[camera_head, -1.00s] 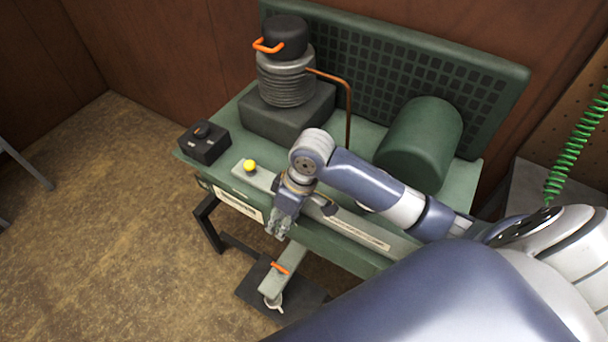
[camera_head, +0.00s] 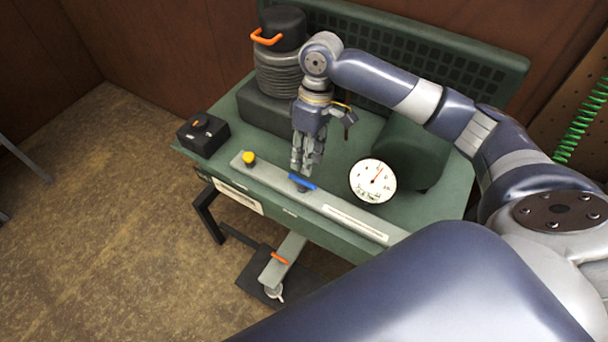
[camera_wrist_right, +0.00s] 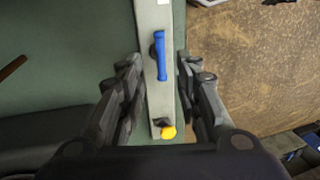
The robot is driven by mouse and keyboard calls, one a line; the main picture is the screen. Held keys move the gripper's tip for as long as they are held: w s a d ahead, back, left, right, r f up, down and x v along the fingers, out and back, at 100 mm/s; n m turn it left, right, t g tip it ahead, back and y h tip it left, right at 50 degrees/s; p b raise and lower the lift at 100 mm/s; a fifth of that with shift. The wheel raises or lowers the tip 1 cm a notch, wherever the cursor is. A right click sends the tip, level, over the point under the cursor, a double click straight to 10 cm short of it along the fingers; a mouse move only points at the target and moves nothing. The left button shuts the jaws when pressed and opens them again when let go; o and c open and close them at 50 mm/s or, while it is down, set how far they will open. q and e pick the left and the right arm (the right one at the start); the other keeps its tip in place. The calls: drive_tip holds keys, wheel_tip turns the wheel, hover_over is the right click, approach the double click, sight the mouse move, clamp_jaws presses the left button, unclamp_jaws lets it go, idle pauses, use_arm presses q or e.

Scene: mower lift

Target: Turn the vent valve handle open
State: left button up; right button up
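The blue vent valve handle (camera_head: 302,182) sits on the grey strip (camera_head: 352,222) along the bench's front. It lies roughly along the strip. My right gripper (camera_head: 307,167) points down just above and behind the handle in the head view. In the right wrist view the blue handle (camera_wrist_right: 160,56) shows between the two spread fingers of my right gripper (camera_wrist_right: 160,66), with gaps on both sides. The right gripper is open and empty, and no contact with the handle shows. My left gripper is not in view.
A yellow knob (camera_head: 249,159) stands on the strip left of the handle. A round white gauge (camera_head: 373,181) is to its right. Behind are a green cylinder (camera_head: 412,150) and a ribbed grey pump (camera_head: 288,75). A black switch box (camera_head: 203,134) sits at the bench's left end.

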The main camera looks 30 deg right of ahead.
sight(302, 184)
drive_tip(key=f, duration=0.4)
drive_tip(key=a+f, duration=0.1)
drive_tip(key=f, duration=0.2)
drive_tip(key=shift+s+a+p, duration=0.1)
drive_tip(key=shift+s+p, duration=0.25)
drive_tip(key=shift+p, duration=0.05)
clamp_jaws()
